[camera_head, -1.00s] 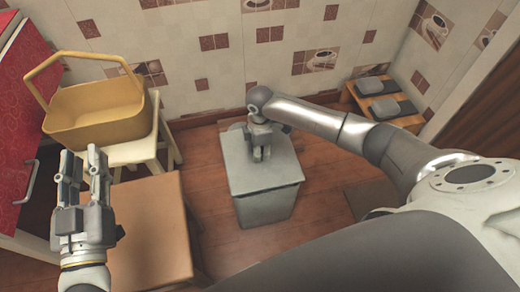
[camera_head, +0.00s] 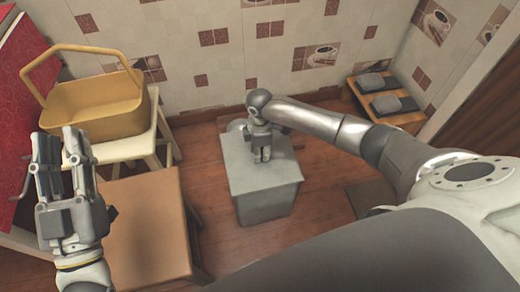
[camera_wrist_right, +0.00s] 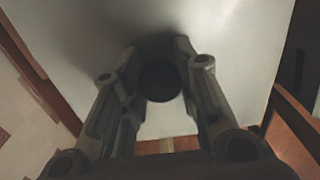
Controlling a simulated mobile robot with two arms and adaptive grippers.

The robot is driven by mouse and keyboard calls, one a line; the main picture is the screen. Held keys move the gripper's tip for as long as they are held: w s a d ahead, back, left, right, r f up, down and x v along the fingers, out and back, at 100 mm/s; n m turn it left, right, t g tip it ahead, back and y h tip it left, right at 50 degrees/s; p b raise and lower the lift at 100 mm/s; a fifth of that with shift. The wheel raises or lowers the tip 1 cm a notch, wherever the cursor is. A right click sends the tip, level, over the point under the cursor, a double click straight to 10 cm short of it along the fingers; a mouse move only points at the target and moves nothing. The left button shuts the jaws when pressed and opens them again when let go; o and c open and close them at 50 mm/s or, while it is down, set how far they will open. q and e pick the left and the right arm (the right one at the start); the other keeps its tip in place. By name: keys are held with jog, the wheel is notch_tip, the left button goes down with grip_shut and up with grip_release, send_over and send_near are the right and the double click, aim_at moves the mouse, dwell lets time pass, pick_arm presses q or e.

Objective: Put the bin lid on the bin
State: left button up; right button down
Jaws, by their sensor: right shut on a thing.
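The grey bin (camera_head: 268,211) stands on the wooden floor in the middle of the head view. Its grey, flat lid (camera_head: 243,180) lies squarely over the bin's top, with no clear gap between them; whether it is fully seated I cannot tell. My right gripper (camera_head: 262,155) points down at the lid's middle and is shut on its dark round knob (camera_wrist_right: 159,80), seen between the fingers in the right wrist view. The pale lid top (camera_wrist_right: 240,40) fills much of that view. My left gripper (camera_head: 62,150) is open and empty at the left.
A yellow basket (camera_head: 95,108) stands on a pale stool (camera_head: 125,150) at the left. A brown wooden table (camera_head: 150,225) is below it. A low wooden shelf (camera_head: 408,118) with grey items is at the back right.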

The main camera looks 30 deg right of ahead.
dwell(0.3)
jog(key=c, duration=1)
grip_release()
jog(key=shift+c, duration=0.2)
notch_tip(320, 180, up, 12)
jog(key=shift+s, duration=0.1)
